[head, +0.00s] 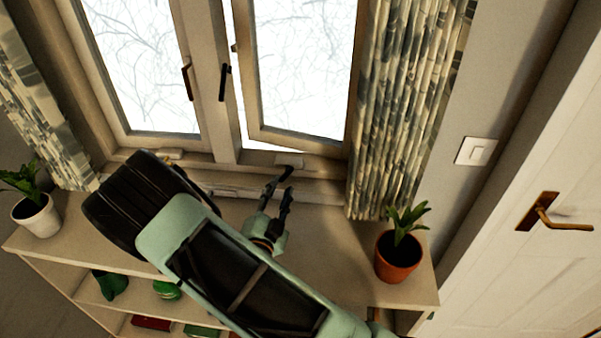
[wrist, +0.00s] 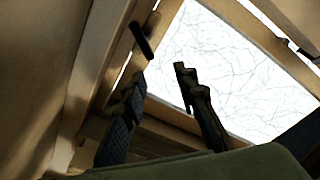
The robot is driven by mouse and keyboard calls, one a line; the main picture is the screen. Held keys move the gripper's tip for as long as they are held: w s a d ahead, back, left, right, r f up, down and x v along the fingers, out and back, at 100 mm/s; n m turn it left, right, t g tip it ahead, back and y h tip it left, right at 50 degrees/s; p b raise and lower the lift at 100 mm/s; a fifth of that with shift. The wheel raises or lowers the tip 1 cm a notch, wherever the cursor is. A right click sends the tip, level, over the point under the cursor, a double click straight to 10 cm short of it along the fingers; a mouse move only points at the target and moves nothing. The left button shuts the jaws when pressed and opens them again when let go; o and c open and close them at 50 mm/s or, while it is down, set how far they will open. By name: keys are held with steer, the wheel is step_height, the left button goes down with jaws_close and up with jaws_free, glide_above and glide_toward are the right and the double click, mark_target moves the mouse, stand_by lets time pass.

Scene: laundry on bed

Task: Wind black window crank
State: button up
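I cannot tell whether a finger touches the crank. The right window pane (head: 300,70) appears ajar.
A potted plant (head: 398,257) stands right on the shelf top (head: 335,245); another plant (head: 36,215) stands left. A patterned curtain (head: 405,110) hangs right of the window. Dark handles (head: 224,83) sit on the frames. My arm covers much of the shelf.

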mark_target(285, 177)
step_height(285, 177, down, 4)
steer(key=n, duration=0.1)
steer(key=n+y, duration=0.1)
steer(key=n, duration=0.1)
steer(key=shift+s+a+y, duration=0.15)
steer(key=shift+y, duration=0.15)
steer(key=p+x, duration=0.1)
steer(key=x, duration=0.9)
steer(key=shift+w+r, duration=0.15)
steer(key=shift+w, duration=0.2)
jaws_close()
